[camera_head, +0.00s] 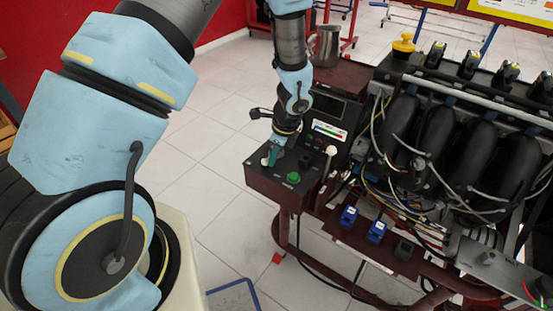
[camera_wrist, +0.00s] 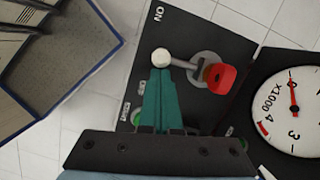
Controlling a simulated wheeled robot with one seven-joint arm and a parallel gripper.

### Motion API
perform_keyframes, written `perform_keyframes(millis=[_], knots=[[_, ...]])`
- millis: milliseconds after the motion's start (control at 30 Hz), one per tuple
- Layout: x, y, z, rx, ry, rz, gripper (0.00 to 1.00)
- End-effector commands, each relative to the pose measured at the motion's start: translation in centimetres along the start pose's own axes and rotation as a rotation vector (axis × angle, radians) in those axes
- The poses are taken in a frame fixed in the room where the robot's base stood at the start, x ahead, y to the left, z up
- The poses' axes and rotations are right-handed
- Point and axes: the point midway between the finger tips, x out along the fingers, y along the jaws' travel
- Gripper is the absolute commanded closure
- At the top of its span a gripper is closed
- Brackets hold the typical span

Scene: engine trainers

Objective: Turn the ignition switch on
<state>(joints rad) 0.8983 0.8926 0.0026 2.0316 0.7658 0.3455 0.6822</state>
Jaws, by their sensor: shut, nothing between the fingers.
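My gripper (camera_head: 271,158) is over the dark red control box, with its teal fingers pointing down. In the wrist view my gripper (camera_wrist: 162,78) is shut and empty, its fingertips close to a white ball knob (camera_wrist: 160,57). I cannot tell if they touch. A metal rod runs from the knob to a round grey mount (camera_wrist: 202,60) on the black panel (camera_wrist: 222,42), with a red piece (camera_wrist: 220,78) beside it. The panel reads "ON" near its upper edge. I cannot tell which of these parts is the ignition switch. In the head view my fingers hide this area.
A green button (camera_head: 293,177) is on the control box (camera_head: 290,194). A white-topped lever (camera_head: 331,151) stands at its right. The engine (camera_head: 440,125) with loose cables is farther right. A dial (camera_wrist: 291,108) lies right in the wrist view. Tiled floor is clear left of the box.

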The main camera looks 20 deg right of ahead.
Motion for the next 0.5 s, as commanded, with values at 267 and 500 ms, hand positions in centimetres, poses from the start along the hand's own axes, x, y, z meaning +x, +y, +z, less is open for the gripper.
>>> perform_keyframes(millis=[267, 500], knots=[[0.3, 0.2, 0.9, 0.134, -0.001, -0.032, 1.00], [0.5, 0.2, 1.6, 0.250, -0.001, -0.061, 1.00]])
